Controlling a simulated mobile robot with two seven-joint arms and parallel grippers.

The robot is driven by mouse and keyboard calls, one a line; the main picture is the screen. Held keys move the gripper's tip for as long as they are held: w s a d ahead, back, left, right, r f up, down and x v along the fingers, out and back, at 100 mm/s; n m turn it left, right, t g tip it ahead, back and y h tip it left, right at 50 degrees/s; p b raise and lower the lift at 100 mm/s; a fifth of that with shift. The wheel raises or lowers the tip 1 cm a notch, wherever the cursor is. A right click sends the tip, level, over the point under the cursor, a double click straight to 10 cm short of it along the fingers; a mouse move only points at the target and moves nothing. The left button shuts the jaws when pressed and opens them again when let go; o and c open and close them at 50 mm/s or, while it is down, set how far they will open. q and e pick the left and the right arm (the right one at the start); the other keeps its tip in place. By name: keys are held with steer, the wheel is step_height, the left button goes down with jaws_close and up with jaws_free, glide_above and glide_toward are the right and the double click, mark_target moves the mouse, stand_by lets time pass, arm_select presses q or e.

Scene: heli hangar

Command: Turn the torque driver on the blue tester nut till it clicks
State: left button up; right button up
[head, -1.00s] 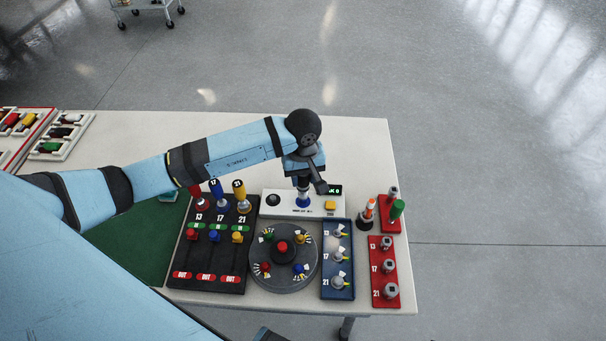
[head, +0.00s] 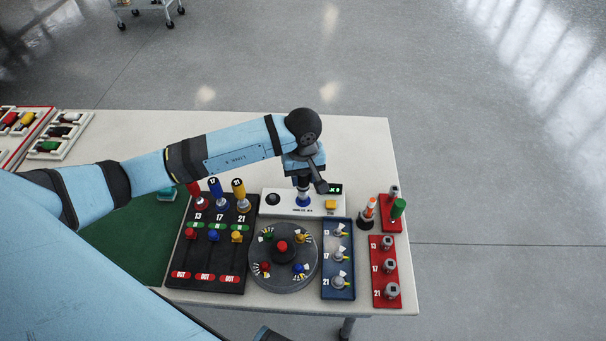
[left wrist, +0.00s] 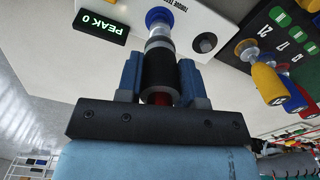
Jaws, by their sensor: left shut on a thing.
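The torque tester is a white box (head: 280,208) at the back of the bench, with a blue nut (head: 303,202) on top and a lit display (left wrist: 101,27) that reads PEAK 0 in the left wrist view. My left gripper (left wrist: 159,78) is shut on the torque driver (left wrist: 160,67), which has a black grip, a red part and a grey shaft. The driver stands over the blue nut, its lower end meeting the nut. In the head view the gripper mostly hides the driver.
A black rack (head: 207,262) with red, blue and yellow handled drivers stands left of the tester. A round grey turntable (head: 283,285), a blue tray (head: 338,294) and red socket trays (head: 376,303) are in front and to the right. The bench top behind the tester is clear.

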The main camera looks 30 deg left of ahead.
arm_select(q)
steer(key=shift+f+b, duration=0.75)
steer(key=shift+f, duration=0.1)
arm_select(e)
steer(key=shift+f, duration=0.8)
